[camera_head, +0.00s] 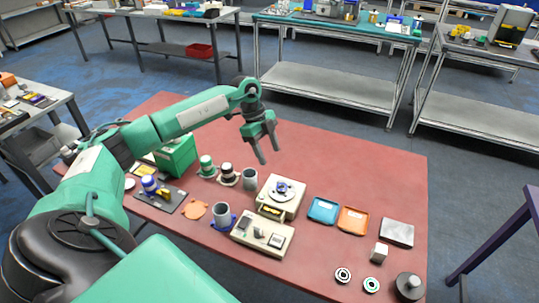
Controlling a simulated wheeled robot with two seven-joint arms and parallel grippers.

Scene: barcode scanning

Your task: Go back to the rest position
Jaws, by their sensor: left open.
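My left gripper (270,154) hangs above the middle of the red table (340,160), at the end of my green arm that reaches in from the left. Its two fingers point down, stand apart and have nothing between them. It is above and behind a beige stand (284,205) with a round grey plate and a small blue part on top, and clear of it. My right gripper is not in view.
In front stands a beige device (262,234). A blue tray (322,210), an orange tray (352,219), a silver plate (397,232) and a white cube (379,253) lie to the right. A green box (176,156) and several cylinders stand left. The table's back right is bare.

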